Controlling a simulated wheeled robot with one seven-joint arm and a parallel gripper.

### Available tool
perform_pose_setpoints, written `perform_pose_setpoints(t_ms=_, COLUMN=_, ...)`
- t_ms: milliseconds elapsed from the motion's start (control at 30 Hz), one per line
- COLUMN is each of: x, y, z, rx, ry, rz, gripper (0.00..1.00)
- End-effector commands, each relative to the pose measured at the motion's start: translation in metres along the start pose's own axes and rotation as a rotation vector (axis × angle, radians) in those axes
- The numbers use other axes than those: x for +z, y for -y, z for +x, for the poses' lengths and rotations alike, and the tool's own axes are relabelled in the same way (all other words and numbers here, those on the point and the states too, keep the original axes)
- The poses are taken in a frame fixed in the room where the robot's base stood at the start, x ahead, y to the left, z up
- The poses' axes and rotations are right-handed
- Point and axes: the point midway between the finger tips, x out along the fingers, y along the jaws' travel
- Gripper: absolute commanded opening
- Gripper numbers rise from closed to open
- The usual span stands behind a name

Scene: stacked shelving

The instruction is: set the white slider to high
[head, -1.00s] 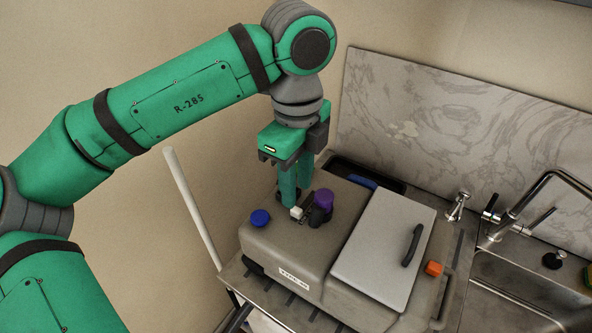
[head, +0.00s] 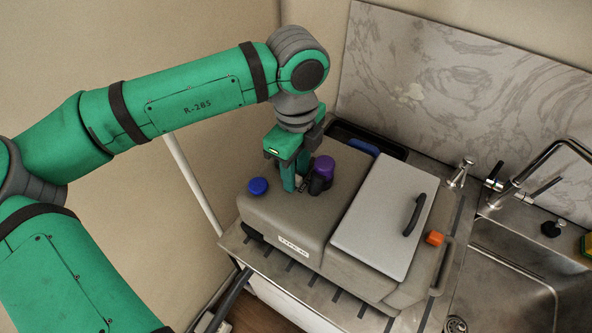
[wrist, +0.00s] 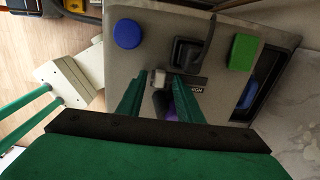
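The white slider (wrist: 159,78) is a small white block on the top of a grey appliance (head: 280,215); part of its slot and a dark label reading HIGH show to its right in the wrist view. In the head view the slider (head: 298,183) is mostly hidden by my fingers. My gripper (wrist: 159,86) is open, its green fingers pointing down with one on each side of the slider. A gap seems to show between the slider and each finger; contact cannot be told. In the head view my gripper (head: 295,186) is low over the appliance top.
A purple knob (head: 323,167) stands close to my fingers on the right, with a dark part below it. A blue knob (head: 258,186) is to the left. A black lever (wrist: 187,52) and green block (wrist: 244,52) show in the wrist view. A lid (head: 385,220) and sink (head: 510,285) lie right.

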Motion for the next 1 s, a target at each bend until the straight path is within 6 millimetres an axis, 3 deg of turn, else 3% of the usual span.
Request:
perform_pose_setpoints(t_ms=367, x=0.0, y=0.0, z=0.006, rx=0.0, ry=0.0, rz=0.0, gripper=0.33)
perform_pose_setpoints(t_ms=500, x=0.0, y=0.0, z=0.006, rx=0.0, ry=0.0, rz=0.0, gripper=0.02)
perform_pose_setpoints(t_ms=533, x=0.0, y=0.0, z=0.006, rx=0.0, ry=0.0, rz=0.0, gripper=0.0)
perform_pose_setpoints(t_ms=767, x=0.0, y=0.005, z=0.005, rx=-0.001, ry=-0.001, rz=0.001, gripper=0.0)
perform_pose_setpoints(t_ms=1000, x=-0.001, y=0.044, z=0.005, rx=-0.004, ry=-0.003, rz=0.001, gripper=0.0)
